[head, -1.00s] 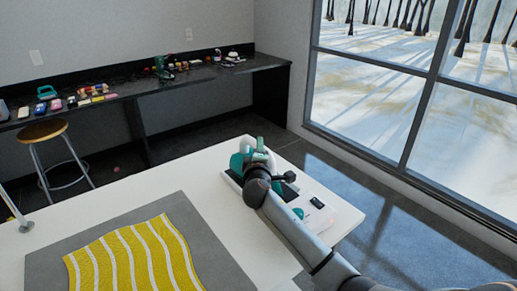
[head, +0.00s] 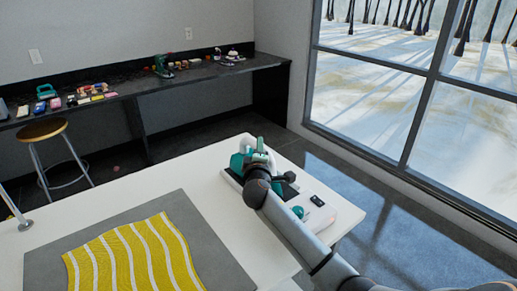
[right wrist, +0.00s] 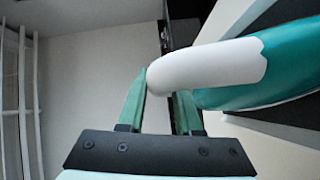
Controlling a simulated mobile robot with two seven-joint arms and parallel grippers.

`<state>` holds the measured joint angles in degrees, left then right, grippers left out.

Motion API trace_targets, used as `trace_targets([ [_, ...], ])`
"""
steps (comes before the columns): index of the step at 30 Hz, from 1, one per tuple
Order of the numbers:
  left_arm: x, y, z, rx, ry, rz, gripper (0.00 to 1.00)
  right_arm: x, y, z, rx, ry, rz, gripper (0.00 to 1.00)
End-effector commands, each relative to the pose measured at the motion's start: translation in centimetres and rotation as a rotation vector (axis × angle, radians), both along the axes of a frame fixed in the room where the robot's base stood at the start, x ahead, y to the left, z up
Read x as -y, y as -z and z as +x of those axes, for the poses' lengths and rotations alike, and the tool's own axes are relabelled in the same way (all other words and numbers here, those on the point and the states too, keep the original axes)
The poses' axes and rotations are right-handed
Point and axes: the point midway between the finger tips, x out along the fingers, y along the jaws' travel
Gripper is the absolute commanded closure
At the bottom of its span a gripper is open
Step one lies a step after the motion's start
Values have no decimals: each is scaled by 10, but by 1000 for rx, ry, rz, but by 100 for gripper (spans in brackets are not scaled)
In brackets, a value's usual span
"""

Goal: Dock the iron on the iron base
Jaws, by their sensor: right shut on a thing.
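The teal-and-white iron (head: 237,162) is at the far right part of the white table, on or just over the iron base. Its handle (right wrist: 215,66) shows in the right wrist view, white at the end and teal further along. My right gripper (right wrist: 160,105) is shut on this handle, one green finger on each side. The white iron base (head: 321,214) has a dark pad and a teal knob. I cannot tell whether the iron is fully seated. My left gripper is not in view.
The white table (head: 120,204) carries a grey mat (head: 215,262) with a yellow striped cloth (head: 130,258) on it. A dark counter (head: 140,86) along the wall holds many small items. A stool (head: 42,131) stands before it. The table between mat and base is clear.

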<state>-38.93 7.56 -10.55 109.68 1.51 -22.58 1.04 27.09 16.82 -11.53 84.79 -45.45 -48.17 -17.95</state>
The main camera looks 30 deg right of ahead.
Motion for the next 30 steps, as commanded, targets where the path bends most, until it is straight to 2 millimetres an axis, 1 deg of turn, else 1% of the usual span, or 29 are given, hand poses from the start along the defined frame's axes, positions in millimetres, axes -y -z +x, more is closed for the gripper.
trace_targets([
  [1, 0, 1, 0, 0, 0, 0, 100, 0, -3, 1, 9, -1, -3, 100],
  [8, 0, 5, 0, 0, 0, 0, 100, 0, 1, 1, 8, -1, -3, 100],
  [9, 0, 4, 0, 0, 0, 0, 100, 0, 0, 0, 8, -1, -3, 62],
  [11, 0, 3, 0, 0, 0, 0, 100, 0, 1, 0, 7, 0, -2, 55],
  [12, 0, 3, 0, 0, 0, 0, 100, 0, 1, 0, 6, -1, -2, 54],
  [16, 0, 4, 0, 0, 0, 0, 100, 0, 2, 0, 4, 0, -1, 54],
  [17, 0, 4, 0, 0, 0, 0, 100, 0, 8, 0, -6, 1, 3, 54],
  [20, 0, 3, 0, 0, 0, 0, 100, -1, 7, -2, -6, 1, 2, 54],
  [30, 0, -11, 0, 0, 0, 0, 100, -16, 2, -23, -2, -2, 2, 54],
])
